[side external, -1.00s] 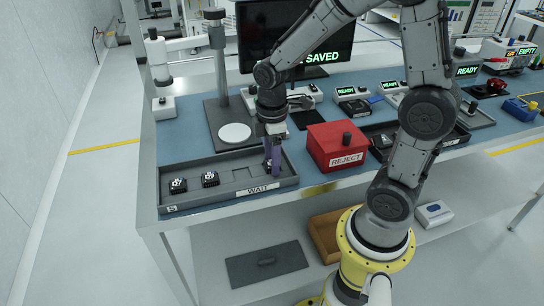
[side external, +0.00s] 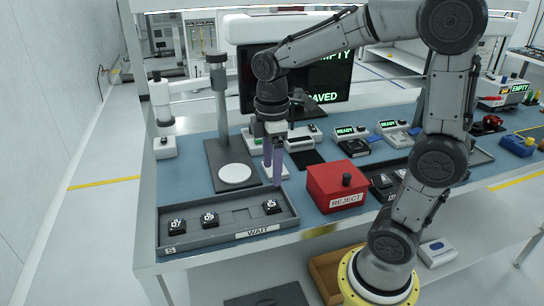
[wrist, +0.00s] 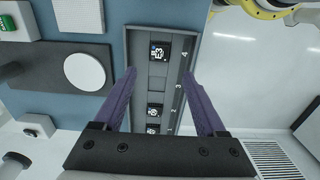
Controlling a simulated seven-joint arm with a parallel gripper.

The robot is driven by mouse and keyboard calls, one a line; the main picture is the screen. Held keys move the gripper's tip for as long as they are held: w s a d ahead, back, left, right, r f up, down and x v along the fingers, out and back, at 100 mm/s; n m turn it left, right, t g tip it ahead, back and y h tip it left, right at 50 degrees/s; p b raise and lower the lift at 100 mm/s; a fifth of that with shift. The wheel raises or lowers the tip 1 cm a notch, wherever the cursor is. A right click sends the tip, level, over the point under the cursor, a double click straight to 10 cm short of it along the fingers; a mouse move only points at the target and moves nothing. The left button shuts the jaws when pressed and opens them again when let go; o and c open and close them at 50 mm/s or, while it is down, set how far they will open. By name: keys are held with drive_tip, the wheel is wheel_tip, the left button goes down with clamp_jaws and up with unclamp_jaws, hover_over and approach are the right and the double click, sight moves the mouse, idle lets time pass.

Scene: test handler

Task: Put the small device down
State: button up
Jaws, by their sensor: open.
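A small black device (side external: 271,207) with a white label sits in the right end slot of the grey WAIT tray (side external: 258,230). It also shows in the wrist view (wrist: 159,49), in the slot marked 4. Two similar devices sit in the tray's left slots, one at the far left (side external: 177,226) and one beside it (side external: 209,219). My gripper (side external: 273,183) is above the right-hand device, apart from it. Its purple fingers are spread and empty, and in the wrist view the open fingers (wrist: 159,72) frame the tray.
A red REJECT box (side external: 335,187) stands right of the tray. A stand with a white round plate (side external: 235,173) is behind the tray. A monitor (side external: 325,85) and several small instruments are further back. One tray slot (wrist: 157,84) between the devices is empty.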

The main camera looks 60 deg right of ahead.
drive_tip(key=s+a+r+m+t, duration=0.1)
drive_tip(key=s+a+m+t, duration=0.1)
drive_tip(key=s+m, duration=0.2)
drive_tip(key=s+a+r+m+t, duration=0.1)
drive_tip(key=s+r+m+t, duration=0.1)
drive_tip(key=s+m, duration=0.3)
drive_tip(key=s+t, duration=0.1)
drive_tip(key=s, duration=0.1)
drive_tip(key=shift+s+a+t, duration=0.3)
drive_tip(key=shift+a, duration=0.1)
drive_tip(key=shift+r, duration=0.1)
idle(0.7)
